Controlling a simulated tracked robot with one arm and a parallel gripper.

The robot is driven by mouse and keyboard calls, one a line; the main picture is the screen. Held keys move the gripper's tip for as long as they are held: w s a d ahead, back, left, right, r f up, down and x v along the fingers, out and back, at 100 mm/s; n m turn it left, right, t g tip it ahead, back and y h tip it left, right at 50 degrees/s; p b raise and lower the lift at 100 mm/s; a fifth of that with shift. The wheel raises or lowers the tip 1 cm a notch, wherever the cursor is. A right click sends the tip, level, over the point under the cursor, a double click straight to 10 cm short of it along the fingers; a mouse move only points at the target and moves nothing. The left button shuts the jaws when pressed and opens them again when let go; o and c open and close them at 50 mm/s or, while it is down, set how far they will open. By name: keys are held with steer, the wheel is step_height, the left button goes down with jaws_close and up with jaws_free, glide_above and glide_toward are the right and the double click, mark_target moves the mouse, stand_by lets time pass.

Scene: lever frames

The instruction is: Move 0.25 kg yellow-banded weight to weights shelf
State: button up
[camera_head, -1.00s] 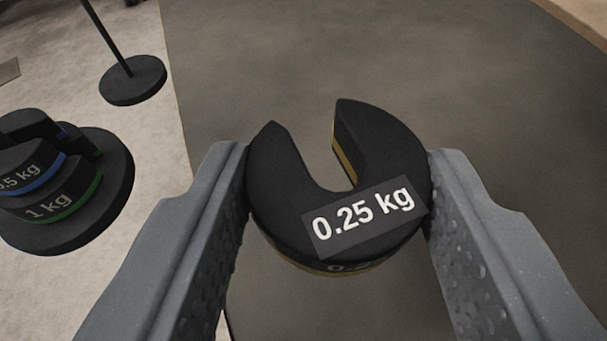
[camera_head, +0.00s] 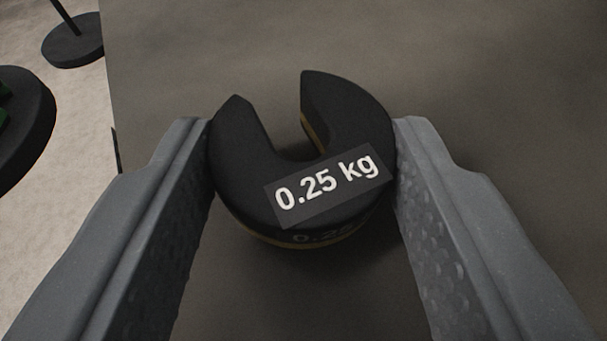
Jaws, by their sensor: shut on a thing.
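The 0.25 kg yellow-banded weight (camera_head: 245,165) is a black slotted disc with a white "0.25 kg" label on top and a yellow band round its side. Its slot opens toward the top of the picture. My gripper (camera_head: 303,155) is shut on it, one finger against its left side and one against its right. Below the weight is a dark grey-brown surface (camera_head: 480,70). I cannot tell for certain whether the weight touches that surface; a dark shadow lies close to it. No weights shelf can be told for certain in this view.
The dark surface's left edge runs down the left part of the picture, with a pale speckled surface (camera_head: 40,220) beyond it. A black round base with a rod (camera_head: 72,42) stands top left. A black disc with a green-banded part (camera_head: 25,125) is cut off at the left edge.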

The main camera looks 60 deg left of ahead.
steer(key=shift+f, duration=0.55)
steer(key=o, duration=1)
steer(key=shift+o, duration=0.2)
